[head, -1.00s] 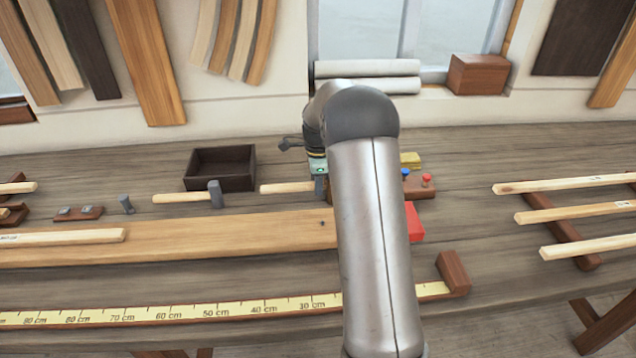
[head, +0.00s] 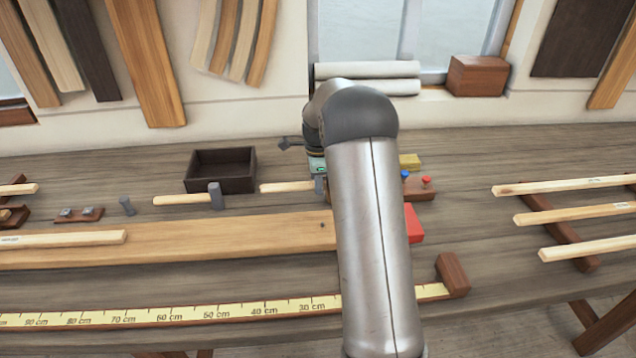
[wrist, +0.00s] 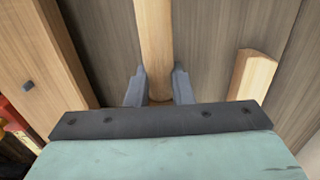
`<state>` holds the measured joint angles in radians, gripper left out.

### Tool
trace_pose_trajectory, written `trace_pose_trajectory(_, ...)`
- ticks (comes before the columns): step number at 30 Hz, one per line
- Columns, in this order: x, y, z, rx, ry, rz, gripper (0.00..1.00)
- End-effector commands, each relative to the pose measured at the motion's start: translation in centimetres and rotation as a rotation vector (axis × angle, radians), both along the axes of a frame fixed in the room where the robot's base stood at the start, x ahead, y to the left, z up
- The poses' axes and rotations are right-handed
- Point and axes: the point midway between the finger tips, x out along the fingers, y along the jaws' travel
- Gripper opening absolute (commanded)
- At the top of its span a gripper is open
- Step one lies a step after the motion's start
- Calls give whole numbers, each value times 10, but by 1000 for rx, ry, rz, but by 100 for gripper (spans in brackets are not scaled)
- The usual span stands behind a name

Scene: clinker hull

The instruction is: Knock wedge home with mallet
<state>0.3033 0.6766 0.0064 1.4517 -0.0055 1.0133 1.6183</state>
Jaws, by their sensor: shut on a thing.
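My gripper (wrist: 158,90) is shut on the mallet's round, pale wooden handle (wrist: 154,40), which runs up and out of the wrist view between the two grey fingers. In the head view the handle (head: 285,187) lies low over the bench and points left from my gripper (head: 320,185). I cannot make out the mallet's head; my arm and gripper hide part of that area. A pale wooden piece (wrist: 252,75) lies beside the handle on the right in the wrist view. I cannot tell whether it is the wedge.
A similar grey-headed tool (head: 185,199) lies to the left, with a dark open box (head: 220,178) behind it. A long plank (head: 180,240) and a yellow measuring strip (head: 215,312) lie in front.

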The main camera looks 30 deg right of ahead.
Motion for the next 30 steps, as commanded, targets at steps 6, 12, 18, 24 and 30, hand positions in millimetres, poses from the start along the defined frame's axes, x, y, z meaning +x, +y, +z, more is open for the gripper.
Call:
trace_pose_trajectory(6,0,0,4,0,-1,0,0)
trace_pose_trajectory(12,0,0,4,-1,-2,0,0)
trace_pose_trajectory(18,1,0,19,-1,-3,0,0)
trace_pose_trajectory(24,0,0,43,0,-2,-1,0)
trace_pose_trajectory(30,1,0,67,-1,-3,1,0)
